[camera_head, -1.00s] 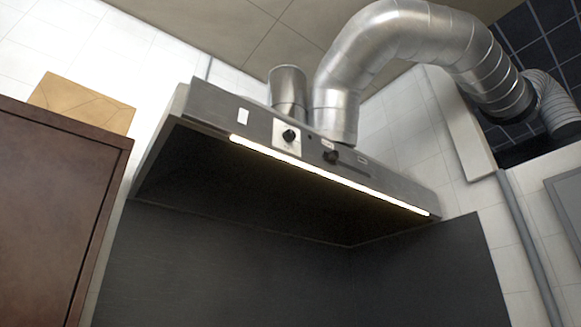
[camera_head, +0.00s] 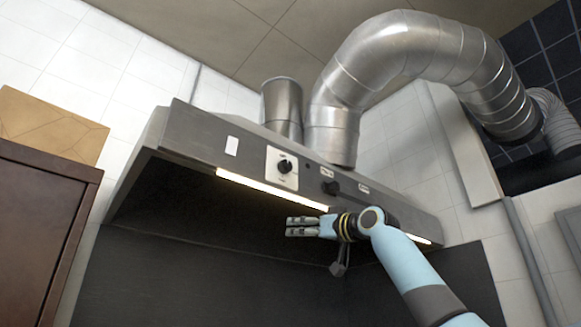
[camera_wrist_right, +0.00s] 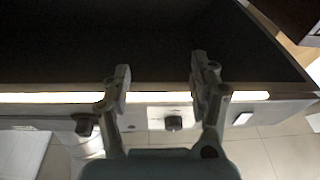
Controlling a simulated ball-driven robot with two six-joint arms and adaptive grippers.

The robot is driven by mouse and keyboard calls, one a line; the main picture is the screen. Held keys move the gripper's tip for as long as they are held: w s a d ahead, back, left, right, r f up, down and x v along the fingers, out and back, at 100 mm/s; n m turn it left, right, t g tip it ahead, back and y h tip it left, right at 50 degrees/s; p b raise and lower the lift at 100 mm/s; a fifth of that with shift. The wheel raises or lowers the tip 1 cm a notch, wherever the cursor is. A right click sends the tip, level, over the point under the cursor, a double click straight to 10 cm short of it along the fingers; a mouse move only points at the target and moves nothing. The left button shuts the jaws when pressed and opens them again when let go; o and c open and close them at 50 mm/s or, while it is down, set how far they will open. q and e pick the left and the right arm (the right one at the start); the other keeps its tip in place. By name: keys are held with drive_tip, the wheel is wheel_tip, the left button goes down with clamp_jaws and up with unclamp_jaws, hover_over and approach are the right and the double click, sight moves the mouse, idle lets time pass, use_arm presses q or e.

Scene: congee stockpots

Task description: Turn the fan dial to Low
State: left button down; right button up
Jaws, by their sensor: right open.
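The hood (camera_head: 210,140) has a black round dial (camera_head: 285,167) on a white plate on its front panel. The marks on the plate are too small to read, so I cannot tell the setting. The dial also shows between my fingers in the right wrist view (camera_wrist_right: 173,123), where the hood appears upside down. My right gripper (camera_head: 291,226) is open and empty, below the dial in the head view and apart from it. Its two fingers are spread in the wrist view (camera_wrist_right: 160,75). My left gripper is not in view.
A second black knob (camera_head: 331,187) sits right of the dial, between small labels. A lit strip (camera_head: 270,190) runs along the hood's lower edge. A silver duct (camera_head: 390,60) rises above. A brown cabinet (camera_head: 40,230) with a cardboard box (camera_head: 50,125) stands at left.

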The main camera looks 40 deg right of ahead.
sight(288, 165)
drive_tip(key=s+a+r+n+t+y+p, duration=0.1)
drive_tip(key=s+r, duration=0.3)
drive_tip(key=r, duration=0.3)
drive_tip(key=s+a+r+n+t+y+p, duration=0.1)
drive_tip(key=s+r+n+y, duration=0.1)
drive_tip(key=s+r, duration=0.45)
drive_tip(key=p+x, duration=0.1)
drive_tip(key=x, duration=0.2)
drive_tip(key=p+x, duration=0.2)
drive_tip(key=x, duration=0.2)
drive_tip(key=p+x, duration=0.2)
drive_tip(key=x, duration=0.2)
drive_tip(key=shift+w+d, duration=0.15)
drive_tip(key=shift+d, duration=0.2)
drive_tip(key=shift+w+a+p, duration=0.1)
drive_tip(key=shift+w+p, duration=0.2)
drive_tip(key=shift+w, duration=0.45)
drive_tip(key=shift+c, duration=0.4)
drive_tip(key=c, duration=1.1)
drive_tip(key=shift+o, duration=0.2)
drive_tip(key=shift+m, duration=0.3)
